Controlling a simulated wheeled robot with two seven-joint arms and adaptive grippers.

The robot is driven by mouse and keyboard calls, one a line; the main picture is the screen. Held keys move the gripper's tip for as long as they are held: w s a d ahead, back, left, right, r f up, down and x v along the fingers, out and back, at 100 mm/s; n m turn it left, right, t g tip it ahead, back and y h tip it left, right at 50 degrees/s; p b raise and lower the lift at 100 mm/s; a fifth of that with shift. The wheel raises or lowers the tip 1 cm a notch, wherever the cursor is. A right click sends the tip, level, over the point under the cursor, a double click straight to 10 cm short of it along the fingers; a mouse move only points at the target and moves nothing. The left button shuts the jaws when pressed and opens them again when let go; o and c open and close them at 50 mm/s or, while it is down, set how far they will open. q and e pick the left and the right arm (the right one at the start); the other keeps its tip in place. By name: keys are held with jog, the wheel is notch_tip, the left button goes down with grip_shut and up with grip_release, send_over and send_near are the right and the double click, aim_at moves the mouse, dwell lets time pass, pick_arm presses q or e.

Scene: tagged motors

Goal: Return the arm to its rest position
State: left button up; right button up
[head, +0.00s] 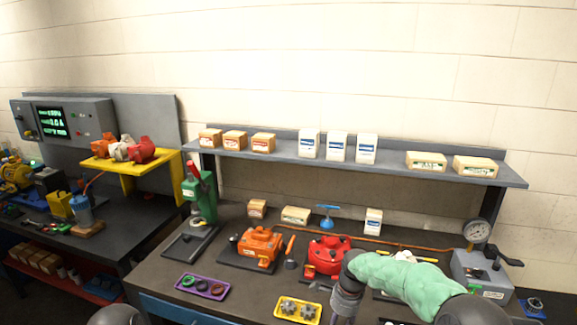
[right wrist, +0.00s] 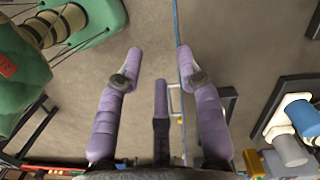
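My right arm (head: 405,281) has a green sleeve and reaches over the front right of the workbench in the head view. Its grey-purple wrist end (head: 346,298) hangs down near the front edge, beside the red motor. In the right wrist view my right gripper (right wrist: 160,52) has its purple fingers spread apart, with nothing held between them. The floor shows past the fingertips. My left gripper is not in view. An orange motor (head: 258,246) and a red motor (head: 326,254) stand on the bench. My arm hides part of the bench beside the red motor.
A yellow tray (head: 282,315) with gears and a purple tray (head: 181,280) with rings lie near the bench's front. A green press (head: 199,196) stands left, a gauge unit (head: 487,274) right. A shelf (head: 385,167) with boxes spans the back.

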jog(key=s+a+f+n+y+b, duration=0.15)
jog(key=s+f+n, duration=0.35)
jog(key=f, duration=0.6)
jog(key=s+a+f+n+y+b, duration=0.1)
jog(key=s+a+f+n, duration=0.1)
jog(key=s+f, duration=0.65)
jog(key=s+f+n+b, duration=0.1)
jog(key=s+f+n, duration=0.2)
jog(key=s+f, duration=0.2)
jog(key=s+a+f+n+b, duration=0.1)
jog(key=s+f+n, duration=0.3)
jog(key=s, duration=0.7)
jog(key=shift+s+a+f, duration=0.15)
jog(key=shift+s+f, duration=0.15)
jog(key=shift+f, duration=0.55)
